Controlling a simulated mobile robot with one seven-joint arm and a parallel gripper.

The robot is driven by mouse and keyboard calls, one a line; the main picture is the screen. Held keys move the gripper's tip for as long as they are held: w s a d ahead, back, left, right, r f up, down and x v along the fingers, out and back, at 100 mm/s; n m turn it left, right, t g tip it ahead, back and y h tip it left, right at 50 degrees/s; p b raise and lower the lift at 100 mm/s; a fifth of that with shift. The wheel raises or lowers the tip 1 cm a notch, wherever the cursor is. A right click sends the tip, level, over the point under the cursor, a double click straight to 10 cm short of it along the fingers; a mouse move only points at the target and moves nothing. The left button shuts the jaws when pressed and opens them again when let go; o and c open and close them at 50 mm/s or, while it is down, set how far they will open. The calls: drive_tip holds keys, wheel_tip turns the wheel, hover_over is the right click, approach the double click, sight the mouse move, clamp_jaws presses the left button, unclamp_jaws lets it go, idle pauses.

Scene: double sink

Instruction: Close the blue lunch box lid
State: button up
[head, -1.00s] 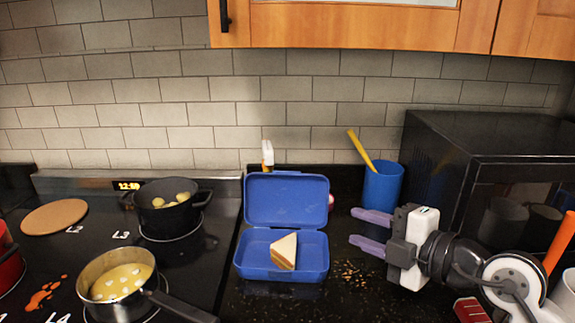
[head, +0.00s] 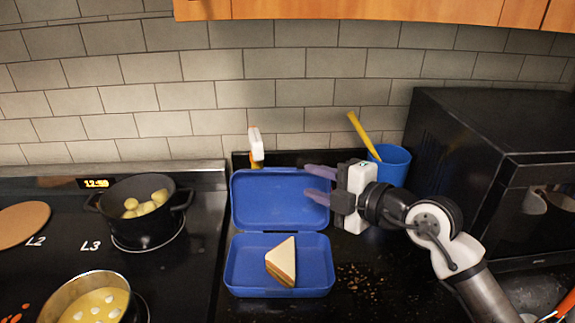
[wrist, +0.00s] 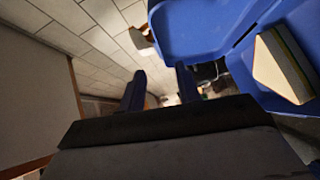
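The blue lunch box (head: 310,285) stands open on the dark counter, and its lid (head: 262,212) is tilted up at the back. A sandwich wedge (head: 281,262) lies in the box; it also shows in the wrist view (wrist: 282,68). My gripper (head: 318,184) has its two purple fingers apart and empty. In the head view the fingers overlap the lid's upper right side; I cannot tell whether they touch it. In the wrist view the lid (wrist: 190,30) is just beyond and to the right of the fingers (wrist: 160,88).
A blue cup (head: 393,165) with a yellow utensil stands behind my gripper. A black microwave (head: 480,150) is at the right. A spray bottle (head: 256,146) stands behind the lid. A pot (head: 150,228) and a saucepan (head: 60,312) are on the stove at the left.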

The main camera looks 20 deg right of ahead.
sight(283, 172)
drive_tip(key=p+x, duration=0.2)
drive_tip(key=x, duration=0.6)
drive_tip(key=shift+d, duration=0.1)
drive_tip(key=shift+c, duration=0.2)
clamp_jaws()
